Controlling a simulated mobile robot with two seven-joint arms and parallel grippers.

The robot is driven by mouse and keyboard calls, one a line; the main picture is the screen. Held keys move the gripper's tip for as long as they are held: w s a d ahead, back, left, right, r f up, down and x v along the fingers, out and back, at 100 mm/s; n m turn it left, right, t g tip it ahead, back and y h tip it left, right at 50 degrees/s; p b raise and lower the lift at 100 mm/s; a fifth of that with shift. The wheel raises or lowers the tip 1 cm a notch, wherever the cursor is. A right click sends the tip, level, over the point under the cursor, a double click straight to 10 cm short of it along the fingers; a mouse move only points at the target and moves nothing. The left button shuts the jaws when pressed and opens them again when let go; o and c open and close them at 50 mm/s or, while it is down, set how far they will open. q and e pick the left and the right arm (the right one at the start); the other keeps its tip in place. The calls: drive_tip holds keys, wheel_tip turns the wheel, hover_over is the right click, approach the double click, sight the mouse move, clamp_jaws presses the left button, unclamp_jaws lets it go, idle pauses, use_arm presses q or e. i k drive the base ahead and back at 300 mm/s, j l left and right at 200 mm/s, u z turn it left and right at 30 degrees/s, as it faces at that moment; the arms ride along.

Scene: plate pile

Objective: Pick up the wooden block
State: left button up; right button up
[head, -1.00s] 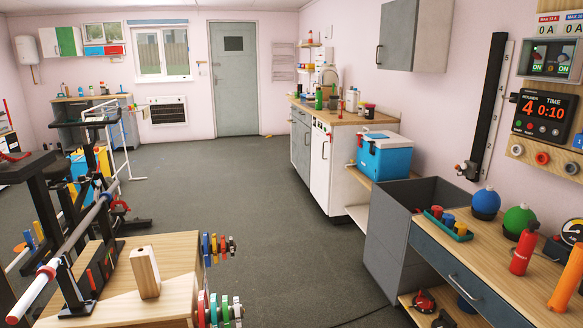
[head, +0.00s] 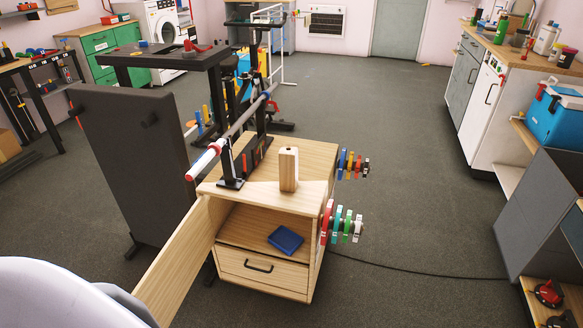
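The wooden block (head: 289,170) stands upright on the top of a small light-wood cabinet (head: 262,192) in the middle of the head view. It is a tall, pale block with a small dark spot on its top end. A barbell-like bar (head: 232,131) on a black stand is just to its left. Neither gripper shows in the head view. A blurred white part of my own body fills the lower left corner.
The cabinet's door (head: 178,262) hangs open to the left. A blue object (head: 285,240) lies on its open shelf, above a closed drawer (head: 262,269). Coloured discs (head: 343,222) jut from its right side. A dark upright panel (head: 130,160) stands left.

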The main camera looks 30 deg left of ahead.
sight(289, 154)
drive_tip(key=i+u, duration=0.3)
drive_tip(key=i+l+u, duration=0.25)
drive_tip(key=i, duration=0.3)
drive_tip(key=i+l+u, duration=0.1)
drive_tip(key=i+u, duration=0.2)
drive_tip(key=i+l+u, duration=0.25)
drive_tip(key=i, duration=0.2)
